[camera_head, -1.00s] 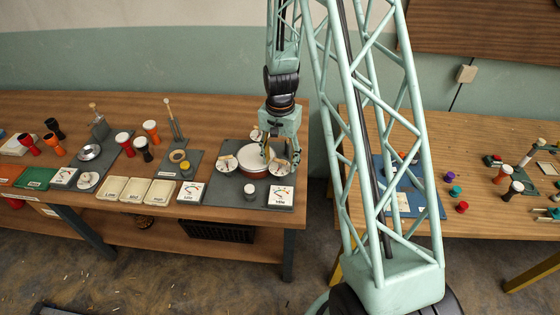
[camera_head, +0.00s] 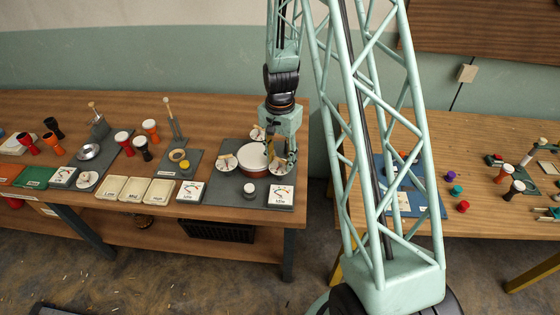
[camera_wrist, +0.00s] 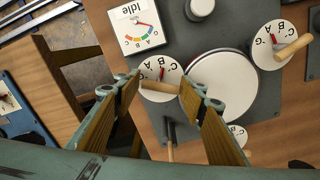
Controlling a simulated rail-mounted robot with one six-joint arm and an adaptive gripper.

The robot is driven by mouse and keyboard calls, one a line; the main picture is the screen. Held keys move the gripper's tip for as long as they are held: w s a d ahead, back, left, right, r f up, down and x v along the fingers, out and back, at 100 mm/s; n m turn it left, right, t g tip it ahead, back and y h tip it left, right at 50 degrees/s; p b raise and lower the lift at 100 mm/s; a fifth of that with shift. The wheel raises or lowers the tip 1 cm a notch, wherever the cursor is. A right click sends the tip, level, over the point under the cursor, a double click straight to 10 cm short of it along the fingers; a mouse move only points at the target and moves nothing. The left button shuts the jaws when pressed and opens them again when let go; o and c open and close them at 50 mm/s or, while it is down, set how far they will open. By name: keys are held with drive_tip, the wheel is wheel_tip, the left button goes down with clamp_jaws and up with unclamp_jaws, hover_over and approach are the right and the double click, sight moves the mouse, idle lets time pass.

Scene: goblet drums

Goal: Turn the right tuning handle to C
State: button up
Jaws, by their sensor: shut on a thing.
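The right tuning dial (camera_head: 277,168) is a white disc with letters at the right of the round drum (camera_head: 253,158). In the wrist view the dial (camera_wrist: 152,68) shows the letters C, B and A, upside down, and a small red mark. Its wooden right tuning handle (camera_wrist: 160,86) lies across the disc between my fingers. My gripper (camera_head: 279,165) is shut on this handle; it also shows in the wrist view (camera_wrist: 165,88). The fingers hide part of the dial, and I cannot tell which letter the handle points to.
The left dial (camera_head: 226,163) and back dial (camera_head: 257,133) flank the drum on a dark grey board (camera_head: 232,188). A meter reading Idle (camera_wrist: 137,30) and a white knob (camera_wrist: 200,8) are close by. The table's right edge is near.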

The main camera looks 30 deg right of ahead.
drive_tip(key=shift+m+b, duration=1.05)
drive_tip(key=shift+m, duration=2.05)
drive_tip(key=o, duration=0.9)
drive_tip(key=shift+c, duration=0.2)
drive_tip(key=shift+r, duration=0.1)
wheel_tip(320, 180, up, 12)
